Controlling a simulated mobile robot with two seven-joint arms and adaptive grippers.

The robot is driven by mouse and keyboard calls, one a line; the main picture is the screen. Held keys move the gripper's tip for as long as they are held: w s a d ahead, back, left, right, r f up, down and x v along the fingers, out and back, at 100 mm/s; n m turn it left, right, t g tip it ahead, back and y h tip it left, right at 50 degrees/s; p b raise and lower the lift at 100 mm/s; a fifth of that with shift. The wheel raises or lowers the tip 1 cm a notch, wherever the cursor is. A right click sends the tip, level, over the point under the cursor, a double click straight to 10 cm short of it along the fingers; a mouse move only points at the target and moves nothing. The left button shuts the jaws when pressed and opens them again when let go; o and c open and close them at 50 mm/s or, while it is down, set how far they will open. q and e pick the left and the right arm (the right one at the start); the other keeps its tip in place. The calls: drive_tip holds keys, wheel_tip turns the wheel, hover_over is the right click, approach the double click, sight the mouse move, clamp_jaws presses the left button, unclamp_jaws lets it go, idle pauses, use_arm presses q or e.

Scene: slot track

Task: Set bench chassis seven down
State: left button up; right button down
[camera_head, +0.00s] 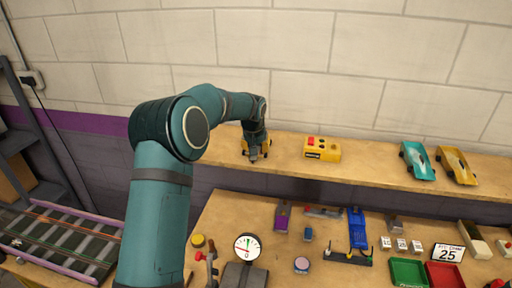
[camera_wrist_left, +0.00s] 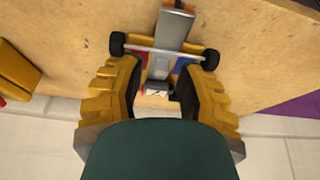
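My left gripper (camera_head: 256,151) is at the left part of the raised wooden shelf, pointing down. In the left wrist view its yellow-backed fingers (camera_wrist_left: 161,72) stand on either side of a narrow grey chassis (camera_wrist_left: 175,30) with black wheels on a cross axle. Red and blue bits show on the chassis between the fingers. The fingertips are close to its sides; I cannot tell whether they press on it. The chassis is at or very near the shelf top, its far part hidden by the gripper in the head view. My right gripper is not in view.
The bench below holds a dial gauge (camera_head: 247,247), a blue car body (camera_head: 357,228) and small trays. Shelf between box and teal car is clear.

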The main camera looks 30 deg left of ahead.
use_arm(q)
drive_tip(key=shift+r, duration=0.1)
drive_tip(key=shift+r, duration=0.25)
drive_tip(key=v, duration=1.1)
drive_tip(key=shift+s+r, duration=0.25)
drive_tip(key=shift+r, duration=0.1)
drive_tip(key=shift+f, duration=0.1)
